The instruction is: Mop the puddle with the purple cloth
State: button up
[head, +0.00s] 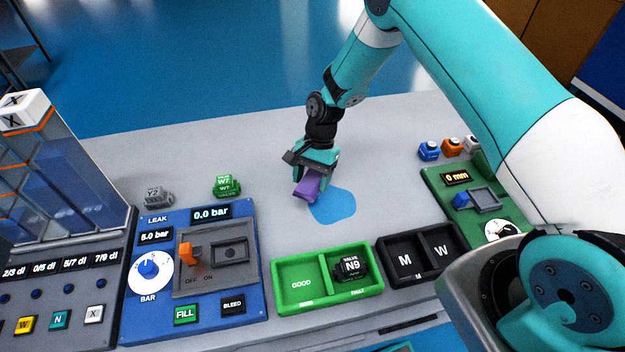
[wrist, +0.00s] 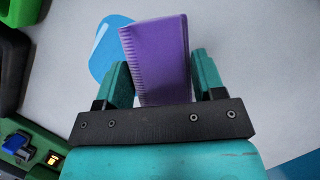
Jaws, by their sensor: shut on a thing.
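The purple cloth (head: 308,188) is a small block-like piece held between the fingers of my gripper (head: 313,172). In the wrist view the cloth (wrist: 158,58) stands out between the two teal fingers of my gripper (wrist: 160,85). The puddle (head: 334,206) is a flat light blue patch on the grey bench. The cloth is at the puddle's upper left edge in the head view; I cannot tell whether it touches the bench. The puddle (wrist: 108,50) shows partly behind the cloth in the wrist view.
A green tray (head: 290,308) with a valve (head: 350,264) and a black tray (head: 400,280) stand in front of the puddle. A blue leak panel (head: 210,325) is at left, a green gauge panel (head: 440,190) at right. A green valve (head: 227,186) stands left of my gripper.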

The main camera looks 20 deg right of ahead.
jog(key=shift+r+p, duration=0.95)
jog(key=shift+r, duration=0.7)
jog(key=shift+d, duration=0.1)
